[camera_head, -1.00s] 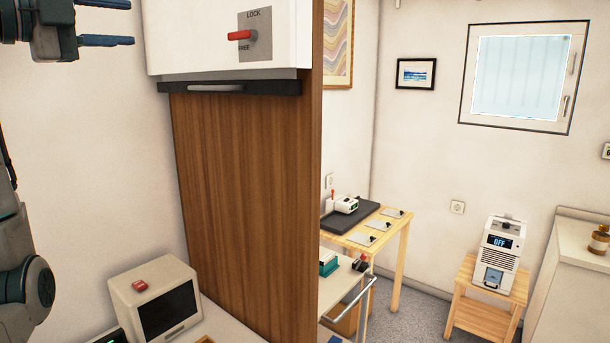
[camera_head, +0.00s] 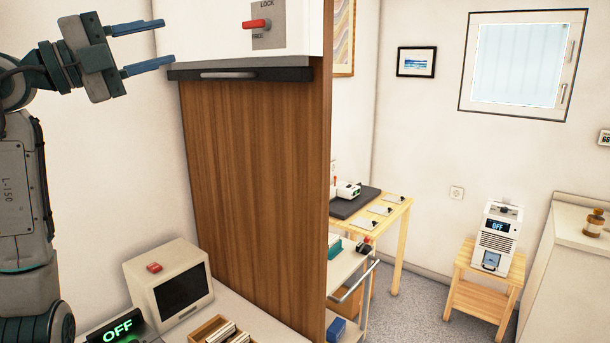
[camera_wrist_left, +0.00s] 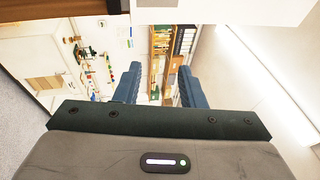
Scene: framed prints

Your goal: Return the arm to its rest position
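My left gripper (camera_head: 160,47) is at the upper left of the head view, on my raised left arm. Its two blue fingers are apart with nothing between them, and they point right towards the white cabinet with the red lever. The fingers also show in the left wrist view (camera_wrist_left: 160,85), open, with the room behind them. My right gripper is in neither view.
The white cabinet (camera_head: 200,25) has a red lever (camera_head: 257,24) on a LOCK/FREE plate, above a brown wood panel (camera_head: 255,200). Below are a monitor-like box (camera_head: 140,270), a green OFF display (camera_head: 118,329) and a wooden tray (camera_head: 200,332). A wooden table (camera_head: 392,222) stands beyond.

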